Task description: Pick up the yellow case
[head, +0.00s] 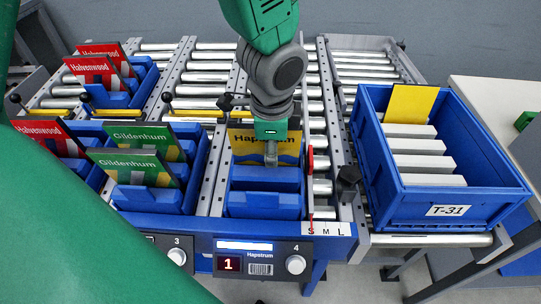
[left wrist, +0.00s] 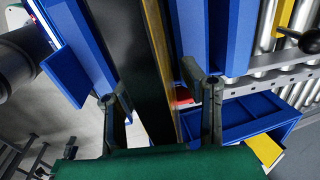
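Whether either finger touches the case is unclear. My right gripper is in neither view.
A blue crate (head: 452,211) labelled T-31 stands at right with white dividers and another yellow piece (head: 410,103). Green Gildenhum cases (head: 135,168) and red Halvenwood cases (head: 45,133) stand in holders at left. A display panel (head: 245,258) lies in front.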

